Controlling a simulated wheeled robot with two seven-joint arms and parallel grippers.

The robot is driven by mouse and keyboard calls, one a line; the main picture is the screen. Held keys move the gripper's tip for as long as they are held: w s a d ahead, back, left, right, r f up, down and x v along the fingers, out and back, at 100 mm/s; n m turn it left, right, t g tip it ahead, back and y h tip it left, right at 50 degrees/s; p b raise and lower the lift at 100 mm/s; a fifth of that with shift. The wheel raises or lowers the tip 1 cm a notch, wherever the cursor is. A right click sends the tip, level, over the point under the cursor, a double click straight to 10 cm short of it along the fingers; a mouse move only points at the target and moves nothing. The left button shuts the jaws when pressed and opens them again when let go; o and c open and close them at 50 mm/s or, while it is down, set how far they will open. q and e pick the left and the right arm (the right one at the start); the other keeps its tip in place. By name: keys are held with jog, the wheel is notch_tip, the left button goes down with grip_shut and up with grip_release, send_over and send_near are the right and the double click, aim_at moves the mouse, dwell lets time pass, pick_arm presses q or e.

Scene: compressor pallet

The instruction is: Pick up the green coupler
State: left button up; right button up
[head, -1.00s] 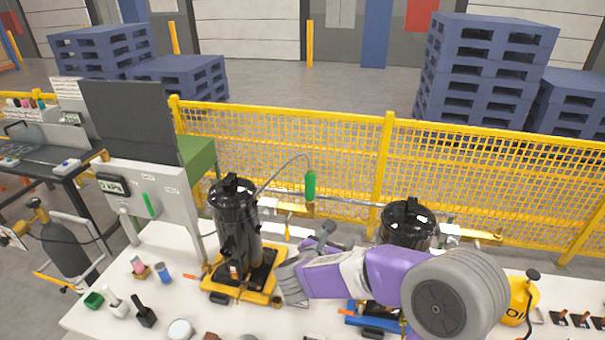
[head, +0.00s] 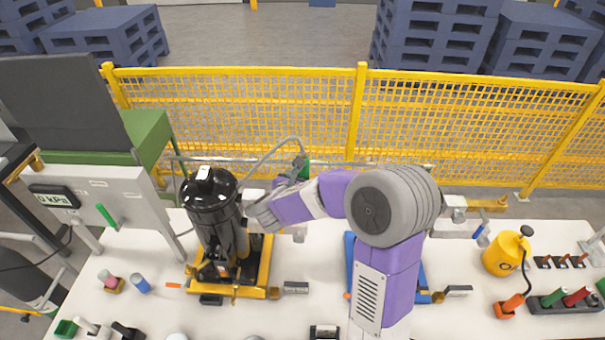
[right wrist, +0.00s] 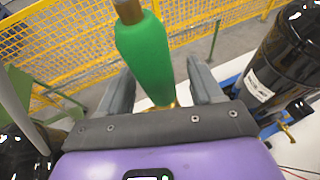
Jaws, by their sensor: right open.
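The green coupler (right wrist: 147,60) hangs at the end of a grey hose; it is a smooth green cylinder with a brass end. In the head view only a small part of the coupler (head: 306,171) shows, the rest hidden behind my right gripper (head: 299,168). In the right wrist view my right gripper (right wrist: 155,88) is open, with one dark finger on each side of the coupler's lower part. I cannot tell whether either finger touches it. My left gripper is not in view.
A black compressor (head: 213,215) stands on a yellow base left of my right arm. Another black compressor (right wrist: 280,65) shows in the right wrist view. A yellow oil can (head: 505,255) is at the right. A yellow mesh fence (head: 250,120) runs behind the white table (head: 315,265).

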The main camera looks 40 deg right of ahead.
jog(key=shift+x, duration=1)
jog(key=shift+r, duration=0.1)
jog(key=c, duration=1.2)
